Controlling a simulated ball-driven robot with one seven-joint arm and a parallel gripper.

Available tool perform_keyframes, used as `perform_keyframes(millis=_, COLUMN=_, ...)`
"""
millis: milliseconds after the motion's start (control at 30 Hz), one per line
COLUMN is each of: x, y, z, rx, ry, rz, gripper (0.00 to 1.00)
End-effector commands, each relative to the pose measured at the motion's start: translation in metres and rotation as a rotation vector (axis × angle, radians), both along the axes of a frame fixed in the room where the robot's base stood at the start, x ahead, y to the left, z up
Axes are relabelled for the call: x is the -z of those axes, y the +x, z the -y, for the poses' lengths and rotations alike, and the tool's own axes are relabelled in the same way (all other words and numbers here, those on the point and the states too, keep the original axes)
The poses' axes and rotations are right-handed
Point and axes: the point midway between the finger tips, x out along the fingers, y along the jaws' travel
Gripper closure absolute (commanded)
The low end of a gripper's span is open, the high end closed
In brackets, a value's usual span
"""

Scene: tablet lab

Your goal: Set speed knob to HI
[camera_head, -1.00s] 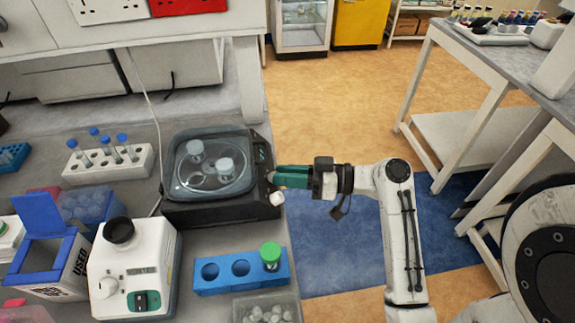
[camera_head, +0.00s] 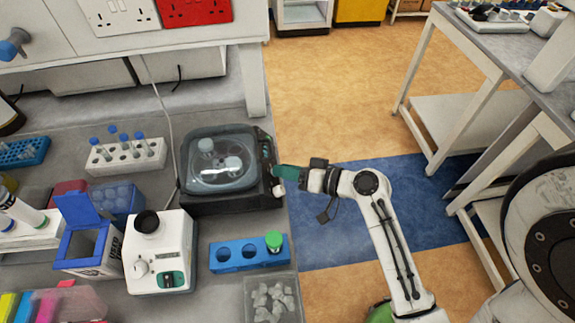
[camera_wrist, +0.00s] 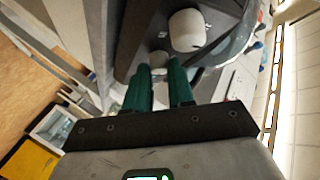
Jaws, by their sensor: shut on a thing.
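A black machine (camera_head: 228,200) with a clear rounded lid (camera_head: 222,178) sits at the right edge of the grey bench. Its right-hand panel carries a large white knob (camera_wrist: 187,30), also seen in the head view (camera_head: 278,191), and a smaller grey knob (camera_wrist: 158,59). My gripper (camera_head: 275,171) has dark green fingers and reaches this panel from the right. In the wrist view its fingertips (camera_wrist: 162,70) are shut on the small grey knob, with the large white knob just beyond and beside them. I cannot read any knob markings.
A blue rack (camera_head: 238,256) with a green-capped tube, a white instrument (camera_head: 158,262) and a white tube rack (camera_head: 126,157) stand near the machine. A clear box (camera_head: 271,298) is at the front. The floor right of the bench is open, up to another table (camera_head: 490,60).

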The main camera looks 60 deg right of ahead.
Motion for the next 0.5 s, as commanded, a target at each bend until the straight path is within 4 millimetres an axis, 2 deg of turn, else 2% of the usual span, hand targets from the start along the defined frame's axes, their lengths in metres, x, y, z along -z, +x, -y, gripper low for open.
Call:
perform_keyframes(millis=433, x=-0.0006, y=0.0002, z=0.0017, rx=0.010, ry=0.004, rz=-0.003, gripper=1.00)
perform_keyframes(millis=467, x=-0.0006, y=0.0002, z=0.0016, rx=0.010, ry=0.004, rz=-0.003, gripper=0.76)
perform_keyframes(millis=500, x=-0.0006, y=0.0002, z=0.0016, rx=0.010, ry=0.004, rz=-0.003, gripper=0.72)
